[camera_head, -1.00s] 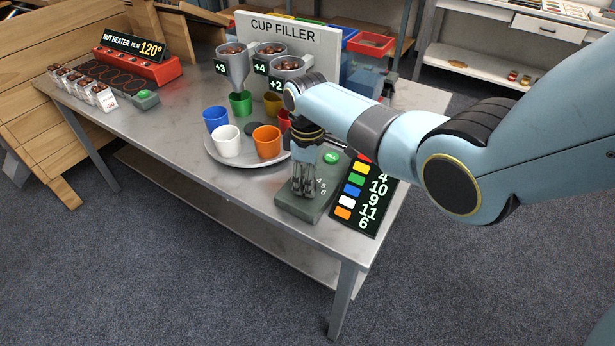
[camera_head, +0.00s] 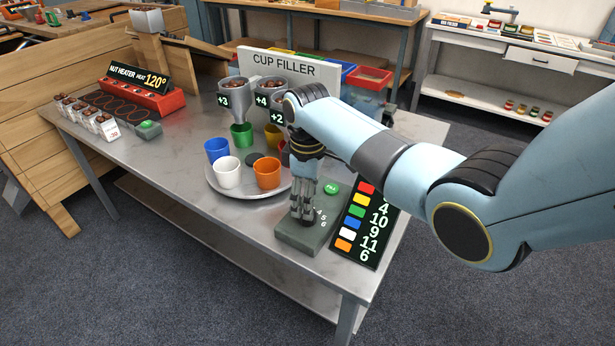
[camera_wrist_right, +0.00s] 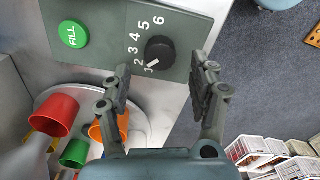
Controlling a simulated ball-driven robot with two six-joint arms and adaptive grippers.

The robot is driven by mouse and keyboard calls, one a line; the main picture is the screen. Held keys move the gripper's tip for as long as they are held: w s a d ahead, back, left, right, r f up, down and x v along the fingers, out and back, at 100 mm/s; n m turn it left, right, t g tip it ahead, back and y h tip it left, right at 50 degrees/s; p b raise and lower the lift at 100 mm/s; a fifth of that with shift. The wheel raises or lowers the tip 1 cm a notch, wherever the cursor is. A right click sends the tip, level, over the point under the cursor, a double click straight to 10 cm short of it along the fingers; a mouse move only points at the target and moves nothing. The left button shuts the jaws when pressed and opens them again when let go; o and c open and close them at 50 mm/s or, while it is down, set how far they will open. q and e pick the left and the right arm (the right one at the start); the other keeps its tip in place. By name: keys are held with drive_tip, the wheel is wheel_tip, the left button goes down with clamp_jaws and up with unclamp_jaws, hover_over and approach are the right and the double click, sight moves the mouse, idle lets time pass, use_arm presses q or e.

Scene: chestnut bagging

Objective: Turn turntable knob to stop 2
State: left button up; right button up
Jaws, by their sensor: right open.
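The dark round knob (camera_wrist_right: 158,50) sits on the grey-green control box (camera_head: 288,236), beside the numbers 1 to 6. Its white mark points toward the 1 in the right wrist view. My right gripper (camera_head: 302,216) is over the box and hides the knob in the head view. In the wrist view its two fingers (camera_wrist_right: 163,82) are spread apart with nothing between them, and the knob shows just beyond the tips. The round turntable (camera_head: 219,187) carries several coloured cups, including a white cup (camera_head: 228,173) and an orange cup (camera_head: 267,173). My left gripper is out of view.
A green FILL button (camera_head: 331,188) is on the box. A dark colour-and-number board (camera_head: 366,222) lies right of it. The cup filler sign (camera_head: 290,65) and funnels (camera_head: 237,95) stand behind the turntable. The red nut heater (camera_head: 150,98) is at the left.

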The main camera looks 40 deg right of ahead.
wheel_tip(320, 180, up, 8)
drive_tip(key=shift+f, duration=0.2)
idle(0.4)
